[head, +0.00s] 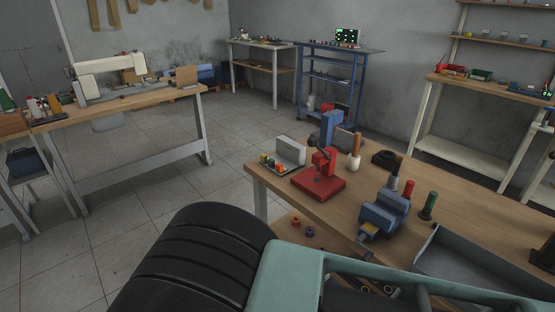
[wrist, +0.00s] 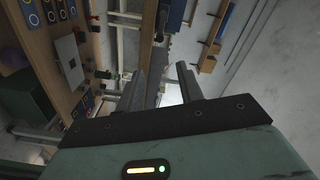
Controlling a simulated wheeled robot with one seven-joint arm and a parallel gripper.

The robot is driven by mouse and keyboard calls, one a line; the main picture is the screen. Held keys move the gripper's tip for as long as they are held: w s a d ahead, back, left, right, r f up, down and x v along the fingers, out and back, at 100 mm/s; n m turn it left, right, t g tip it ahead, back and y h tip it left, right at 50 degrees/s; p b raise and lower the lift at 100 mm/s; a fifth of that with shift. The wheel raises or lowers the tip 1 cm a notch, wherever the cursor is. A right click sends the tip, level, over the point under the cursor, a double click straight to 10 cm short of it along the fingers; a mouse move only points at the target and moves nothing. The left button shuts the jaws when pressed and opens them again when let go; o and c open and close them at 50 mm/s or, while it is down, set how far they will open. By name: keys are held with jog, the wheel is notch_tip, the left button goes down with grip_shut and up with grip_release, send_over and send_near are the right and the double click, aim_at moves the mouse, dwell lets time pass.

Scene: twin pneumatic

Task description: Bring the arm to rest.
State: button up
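My gripper (wrist: 162,80) shows in the wrist view, its two dark fingers standing apart with a gap between them. I see only background through the gap and nothing held. In the head view my arm fills the bottom, with a black ribbed part and a pale green link reaching to the right edge, low in front of the near workbench (head: 460,199). The gripper itself does not show in the head view. The wrist view is turned on its side and looks across the room.
The workbench carries a red press (head: 320,178), a blue vise (head: 383,214), several bottle-like tools and a grey tray (head: 450,255). A sewing machine table (head: 140,101) stands at left, a blue rack (head: 330,75) at the back. Tiled floor (head: 150,165) between them is clear.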

jog(key=s+d+r+n+g+y, duration=0.1)
jog(key=s+r+n+g+y, duration=0.2)
jog(key=n, duration=0.7)
jog(key=s+d+r+n+g+y, duration=0.1)
jog(key=s+r+n+g+y, duration=0.2)
jog(key=r+n+y, duration=0.4)
jog(key=s+d+r+n+g+y, duration=0.1)
jog(key=s+r+n+g+y, duration=0.2)
jog(key=r+n, duration=0.8)
jog(key=n+g+y, duration=0.1)
jog(key=n+y, duration=0.1)
jog(key=n, duration=0.1)
jog(key=shift+r+n+g, duration=0.25)
jog(key=shift+n+g, duration=0.05)
jog(key=shift+n, duration=0.1)
jog(key=shift+s, duration=0.1)
